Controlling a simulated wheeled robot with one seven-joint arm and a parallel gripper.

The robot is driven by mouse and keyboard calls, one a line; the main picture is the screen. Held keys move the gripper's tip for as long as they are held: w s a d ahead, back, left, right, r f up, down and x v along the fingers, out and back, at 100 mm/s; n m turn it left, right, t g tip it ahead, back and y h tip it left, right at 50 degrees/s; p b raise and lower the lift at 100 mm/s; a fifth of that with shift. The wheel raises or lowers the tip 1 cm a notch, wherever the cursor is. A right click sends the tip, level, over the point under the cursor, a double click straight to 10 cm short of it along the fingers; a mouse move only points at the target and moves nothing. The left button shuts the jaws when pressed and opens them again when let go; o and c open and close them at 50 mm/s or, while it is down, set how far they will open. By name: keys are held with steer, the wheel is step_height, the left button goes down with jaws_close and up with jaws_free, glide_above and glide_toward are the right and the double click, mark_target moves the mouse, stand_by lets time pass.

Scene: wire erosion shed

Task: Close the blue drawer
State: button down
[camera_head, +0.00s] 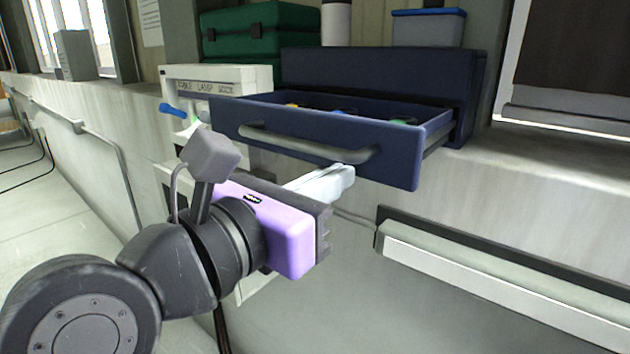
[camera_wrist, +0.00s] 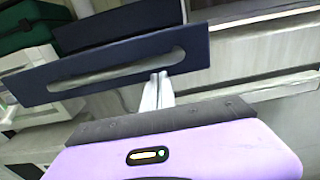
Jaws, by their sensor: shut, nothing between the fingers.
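The blue drawer (camera_head: 400,160) is pulled out of its dark blue cabinet (camera_head: 385,65), which stands on a ledge. Its long grey bar handle (camera_head: 290,145) runs across the front. Several small coloured items lie inside. My gripper (camera_head: 350,175) is shut and empty, just below the right end of the handle in the head view. The wrist view also shows the drawer front (camera_wrist: 195,50), with my shut fingertips (camera_wrist: 160,76) near its lower edge. I cannot tell whether they touch it.
A white box with lettering (camera_head: 215,78) stands left of the cabinet. A green case (camera_head: 255,30) and a grey bin with a blue lid (camera_head: 428,28) are behind. A pale rail (camera_head: 480,265) runs along the wall below. The ledge right of the cabinet is clear.

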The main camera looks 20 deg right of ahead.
steer(key=shift+d, duration=0.1)
steer(key=b+x, duration=0.1)
steer(key=x, duration=1.3)
steer(key=shift+b, duration=0.35)
